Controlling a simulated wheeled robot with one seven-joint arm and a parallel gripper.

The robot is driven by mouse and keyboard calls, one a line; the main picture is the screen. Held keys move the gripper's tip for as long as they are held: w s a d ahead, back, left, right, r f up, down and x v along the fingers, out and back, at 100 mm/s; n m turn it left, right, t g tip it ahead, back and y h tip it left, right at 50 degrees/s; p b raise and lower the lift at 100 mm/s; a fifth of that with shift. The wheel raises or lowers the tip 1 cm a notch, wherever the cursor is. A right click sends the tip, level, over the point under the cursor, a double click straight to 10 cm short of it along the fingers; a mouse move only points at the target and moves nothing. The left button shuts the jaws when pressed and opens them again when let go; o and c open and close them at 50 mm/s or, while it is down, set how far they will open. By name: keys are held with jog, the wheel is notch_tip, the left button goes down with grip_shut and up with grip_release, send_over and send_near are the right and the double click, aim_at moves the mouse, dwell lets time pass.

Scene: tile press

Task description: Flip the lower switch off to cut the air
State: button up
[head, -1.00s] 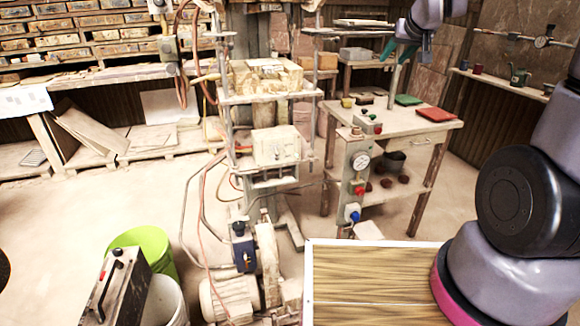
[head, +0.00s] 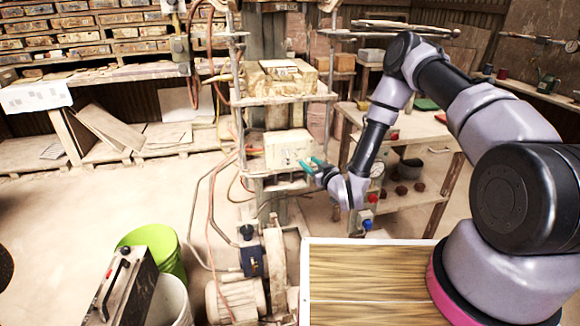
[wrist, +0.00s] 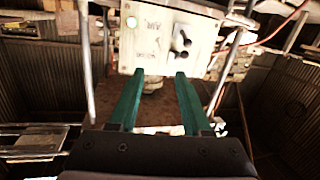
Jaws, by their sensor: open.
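A pale control box (head: 288,150) is mounted on the press in the head view. In the wrist view its white panel (wrist: 153,45) carries dark switch levers (wrist: 181,42) on its right side, close together. Which way each lever is set is too small to tell. My gripper (head: 311,163) is at the right side of the box in the head view. Its green fingers also show in the wrist view (wrist: 153,77), apart and empty, pointing toward the panel's edge without visibly gripping anything.
Metal rods (wrist: 86,60) flank the panel. A motor (head: 235,300) and hoses are below. A wooden-topped surface (head: 370,270) lies in front.

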jog(key=y, duration=0.1)
send_near(289, 164)
jog(key=s, duration=0.1)
jog(key=shift+t, duration=0.3)
jog(key=x, duration=1)
jog(key=shift+w+d+f, duration=0.15)
jog(key=shift+d+f, duration=0.05)
jog(key=shift+f, duration=0.05)
grip_shut()
